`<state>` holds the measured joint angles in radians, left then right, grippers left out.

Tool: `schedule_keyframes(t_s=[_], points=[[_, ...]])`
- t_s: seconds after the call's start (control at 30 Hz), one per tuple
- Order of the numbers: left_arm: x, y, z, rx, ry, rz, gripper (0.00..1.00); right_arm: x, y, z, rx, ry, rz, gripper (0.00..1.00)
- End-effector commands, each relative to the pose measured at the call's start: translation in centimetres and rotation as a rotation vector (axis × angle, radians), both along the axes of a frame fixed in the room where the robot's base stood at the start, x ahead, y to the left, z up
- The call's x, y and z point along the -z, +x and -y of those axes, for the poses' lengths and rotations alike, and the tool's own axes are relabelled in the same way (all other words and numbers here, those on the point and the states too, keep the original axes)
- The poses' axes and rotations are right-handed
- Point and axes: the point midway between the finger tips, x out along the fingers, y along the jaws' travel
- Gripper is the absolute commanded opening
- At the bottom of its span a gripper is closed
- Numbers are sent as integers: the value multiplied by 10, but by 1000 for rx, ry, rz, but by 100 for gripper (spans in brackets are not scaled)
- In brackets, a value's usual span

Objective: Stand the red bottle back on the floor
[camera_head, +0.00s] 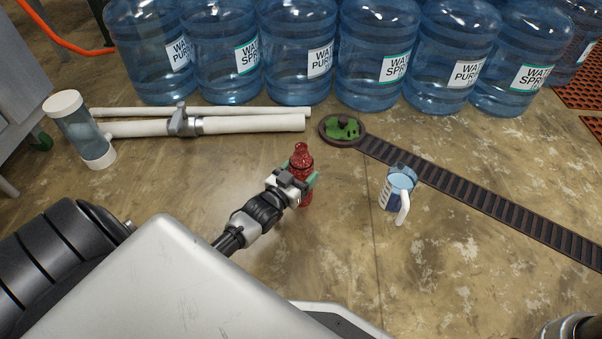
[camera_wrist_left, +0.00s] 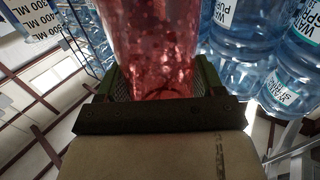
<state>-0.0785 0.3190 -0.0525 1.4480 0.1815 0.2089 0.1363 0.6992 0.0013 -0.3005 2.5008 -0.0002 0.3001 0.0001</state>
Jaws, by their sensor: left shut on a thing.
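The red bottle (camera_head: 301,158) is upright in the head view, with its neck and cap at the top. My left gripper (camera_head: 304,184) is shut on its body, with a green finger pad on each side. The wrist view shows the red bottle (camera_wrist_left: 152,50) close up between the two green-lined fingers of the left gripper (camera_wrist_left: 158,80). The gripper and wrist hide part of the bottle. I cannot tell whether its base touches the concrete floor (camera_head: 340,258). My right gripper is not in view.
Large water bottles (camera_head: 290,50) line the back. White pipes (camera_head: 250,124) and a clear cylinder (camera_head: 80,130) lie at left.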

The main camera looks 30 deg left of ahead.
Motion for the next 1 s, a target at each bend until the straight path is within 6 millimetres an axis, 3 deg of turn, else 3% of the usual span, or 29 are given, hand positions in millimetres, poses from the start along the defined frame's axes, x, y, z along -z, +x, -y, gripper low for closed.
schedule_keyframes(t_s=[0.1, 0.13, 0.3, 0.67, 1.0], points=[[4, 0, 0, 0, 0, 0, 33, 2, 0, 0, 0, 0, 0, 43], [3, 0, 0, 0, 0, 0, 71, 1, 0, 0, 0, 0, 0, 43], [3, 0, 0, 0, 0, 0, 93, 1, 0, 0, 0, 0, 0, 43], [-2, -5, 0, 0, 0, -3, 93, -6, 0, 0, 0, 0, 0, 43], [-6, -74, -3, -1, -1, -5, 93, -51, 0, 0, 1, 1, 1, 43]])
